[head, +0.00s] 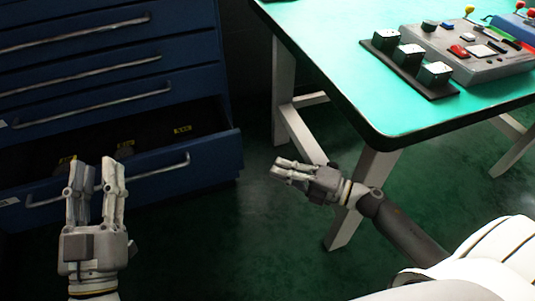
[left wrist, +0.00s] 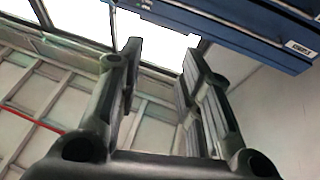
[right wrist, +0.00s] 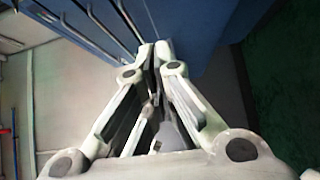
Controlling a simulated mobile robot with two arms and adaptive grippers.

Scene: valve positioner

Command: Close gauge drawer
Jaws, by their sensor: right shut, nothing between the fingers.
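A blue drawer (head: 215,160) with a long metal handle is pulled out of the cabinet at the left of the head view. Dark items with yellow markings (head: 182,129) lie in its shadowed inside. My left gripper (head: 97,170) points up in front of the drawer and overlaps its front and handle in the picture; whether it touches them I cannot tell. Its fingers are apart and empty, also in the left wrist view (left wrist: 158,65). My right gripper (head: 277,169) is shut and empty, right of the drawer and apart from it; its tips meet in the right wrist view (right wrist: 156,50).
Closed drawers (head: 90,60) with bar handles are above the open one. A green-topped table (head: 330,60) on pale legs stands at the right, bearing a grey control box (head: 470,60) and a strip of cubes (head: 408,55). The floor between cabinet and table is free.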

